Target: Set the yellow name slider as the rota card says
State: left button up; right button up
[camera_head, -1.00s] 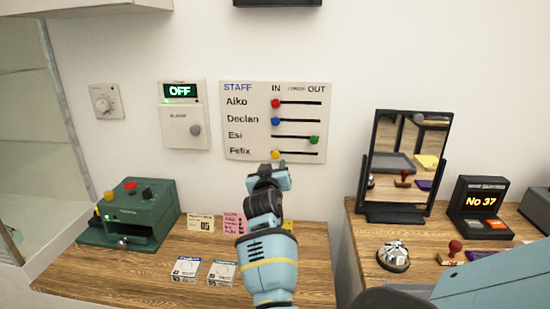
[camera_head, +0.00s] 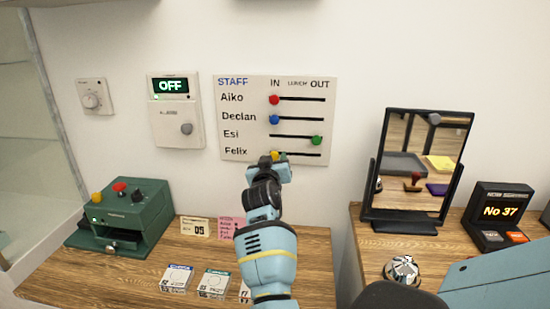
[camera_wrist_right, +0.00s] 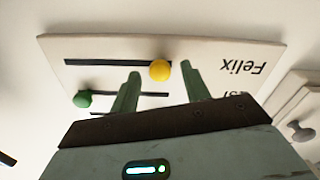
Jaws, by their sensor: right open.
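The staff board (camera_head: 235,151) hangs on the wall, with name rows and IN, LUNCH and OUT headings. The yellow slider (camera_head: 275,155) is in the Felix row at the IN end of its slot. The right wrist view shows the yellow slider (camera_wrist_right: 160,70) upside down, between the open green fingers of my right gripper (camera_wrist_right: 160,82). In the head view my right gripper (camera_head: 279,158) is at the board's lower edge, in front of that row. A pink card (camera_head: 229,227) stands on the desk, partly behind my arm; its writing is too small to read surely. My left gripper is not in view.
Red (camera_head: 274,100) and blue (camera_head: 274,119) sliders are at IN; the green slider (camera_head: 317,140) is near OUT, close to the Felix row. A mirror (camera_head: 415,165), bell (camera_head: 402,270) and number display (camera_head: 500,212) stand right. A green machine (camera_head: 125,215) stands left.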

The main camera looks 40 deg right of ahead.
jog(key=shift+w+d, duration=0.15)
jog(key=shift+d, duration=0.05)
jog(key=shift+a+r, duration=0.1)
jog(key=shift+c, duration=0.3)
grip_shut()
